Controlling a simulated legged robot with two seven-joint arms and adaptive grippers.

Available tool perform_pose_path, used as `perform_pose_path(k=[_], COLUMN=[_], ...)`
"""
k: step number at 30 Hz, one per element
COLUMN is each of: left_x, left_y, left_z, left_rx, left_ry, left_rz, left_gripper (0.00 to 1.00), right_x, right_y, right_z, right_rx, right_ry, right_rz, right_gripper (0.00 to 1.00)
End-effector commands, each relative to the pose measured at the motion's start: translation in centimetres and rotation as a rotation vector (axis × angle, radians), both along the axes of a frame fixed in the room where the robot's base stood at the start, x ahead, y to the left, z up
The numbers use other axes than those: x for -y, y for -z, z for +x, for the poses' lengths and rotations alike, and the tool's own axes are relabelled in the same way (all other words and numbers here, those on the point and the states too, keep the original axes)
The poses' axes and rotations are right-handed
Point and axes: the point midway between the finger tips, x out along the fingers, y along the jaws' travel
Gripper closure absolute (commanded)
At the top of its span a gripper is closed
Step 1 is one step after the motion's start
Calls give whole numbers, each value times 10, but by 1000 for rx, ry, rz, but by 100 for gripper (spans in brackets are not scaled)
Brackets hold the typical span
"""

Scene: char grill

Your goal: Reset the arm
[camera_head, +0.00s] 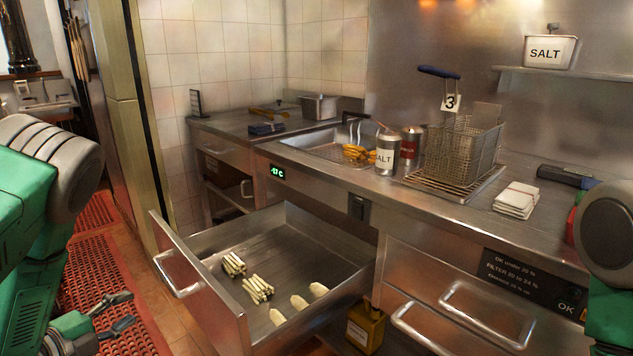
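My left gripper (124,311) is at the lower left, low over the red floor mat. Its two dark fingers are apart with nothing between them. It is to the left of the open drawer's front (203,290) and clear of it. My green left arm comes in along the left edge. Part of my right arm shows at the right edge, beside the counter; its gripper is out of view.
The pulled-out drawer (300,232) holds pale bundles (257,289) and several pale oblong pieces (299,302). The counter bears a wire fry basket (463,150), shakers (388,153) and folded cloths (516,200). Red matting (92,262) covers the floor at left.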

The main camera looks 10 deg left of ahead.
Motion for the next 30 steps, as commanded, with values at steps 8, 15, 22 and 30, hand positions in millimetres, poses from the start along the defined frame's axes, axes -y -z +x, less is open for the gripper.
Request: perform_pose_path(k=[8,15,22,30], left_x=[85,151,172,172], left_y=[116,152,151,151], left_z=[-92,-220,-269,-269], left_rx=[-664,-1054,-1153,-1153], left_ry=[-588,-1174,-1405,-1412], left_rz=[-599,-868,-908,-911], left_gripper=[64,64,64,64], right_x=[0,0,0,0], right_y=[-19,-28,-30,-29], right_z=[0,0,0,0], right_rx=[0,0,0,0], right_ry=[0,0,0,0], right_rz=[0,0,0,0], right_gripper=[60,60,60,60])
